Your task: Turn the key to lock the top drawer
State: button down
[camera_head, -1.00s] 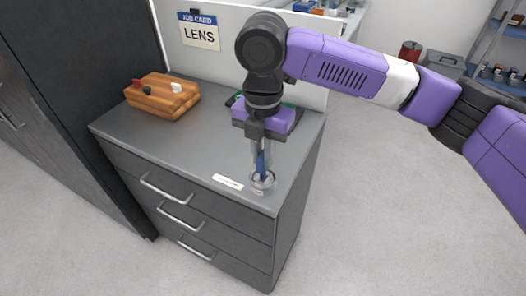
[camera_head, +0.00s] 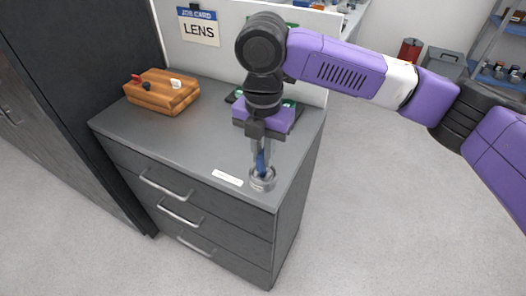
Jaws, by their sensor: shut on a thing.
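My gripper (camera_head: 261,158) points straight down over the lock and is shut on the blue key. The fingers hide part of the key, and its lower end inside the lock cannot be seen. The top drawer (camera_head: 205,195) is the uppermost of the grey cabinet's drawers and looks flush with the front. A white label strip (camera_head: 227,178) lies beside the lock.
A wooden block (camera_head: 160,95) with small red, black and white pieces sits at the back left of the cabinet top (camera_head: 190,140). A dark tray with green parts (camera_head: 290,103) lies behind my gripper. A panel with a LENS card (camera_head: 199,28) stands at the back. A tall dark cabinet (camera_head: 80,80) is at left.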

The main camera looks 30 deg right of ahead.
jog(key=shift+f+b, duration=0.35)
jog(key=shift+f, duration=0.45)
dwell(0.4)
